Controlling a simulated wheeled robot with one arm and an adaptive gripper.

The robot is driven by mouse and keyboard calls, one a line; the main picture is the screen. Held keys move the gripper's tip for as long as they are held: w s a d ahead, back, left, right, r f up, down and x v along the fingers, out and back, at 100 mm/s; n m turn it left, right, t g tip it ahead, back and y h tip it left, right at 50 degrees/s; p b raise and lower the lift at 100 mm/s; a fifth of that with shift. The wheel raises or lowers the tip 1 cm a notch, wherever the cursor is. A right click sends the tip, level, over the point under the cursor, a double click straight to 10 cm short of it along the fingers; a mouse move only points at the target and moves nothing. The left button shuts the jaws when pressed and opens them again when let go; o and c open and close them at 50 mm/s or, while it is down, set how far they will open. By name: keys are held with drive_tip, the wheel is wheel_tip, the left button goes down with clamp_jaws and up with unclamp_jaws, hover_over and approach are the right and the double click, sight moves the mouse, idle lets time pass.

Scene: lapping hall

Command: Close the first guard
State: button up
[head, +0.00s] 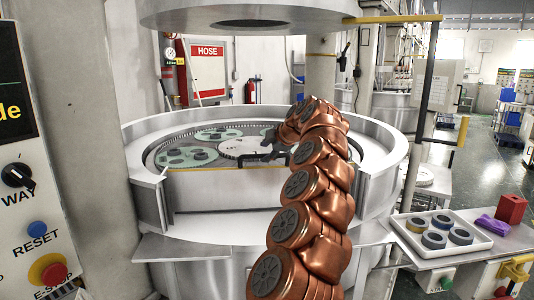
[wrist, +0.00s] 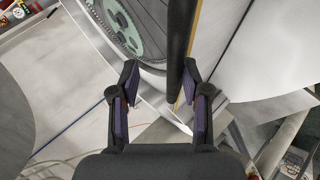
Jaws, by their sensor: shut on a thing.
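The guard (head: 235,188) is a pale metal panel with a yellow strip along its top edge, at the front opening of the round lapping machine. Its top sits lower than the machine's rim. My gripper (head: 266,147) is at the guard's top edge, partly hidden by my copper arm. In the wrist view, my gripper (wrist: 161,72) has its fingers around a black bar handle (wrist: 180,40), which lies nearer the right finger. The yellow strip (wrist: 194,30) runs beside this handle. The handle's far end is out of the wrist view.
The machine's metal rim (head: 190,121) surrounds a plate with green toothed carriers (head: 187,156). A white tray (head: 476,243) with several rings stands at right, beside a purple cloth (head: 493,224) and red block (head: 511,208). A control panel (head: 32,215) stands close at left.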

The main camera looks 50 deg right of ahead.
drive_tip(key=shift+o, duration=0.2)
drive_tip(key=shift+w+d+r, duration=0.2)
drive_tip(key=shift+r, duration=0.1)
drive_tip(key=shift+s+a+f, duration=0.1)
drive_tip(key=shift+f, duration=0.05)
drive_tip(key=shift+s+f, duration=0.1)
drive_tip(key=shift+f, duration=0.15)
drive_tip(key=v, duration=1.2)
idle(0.5)
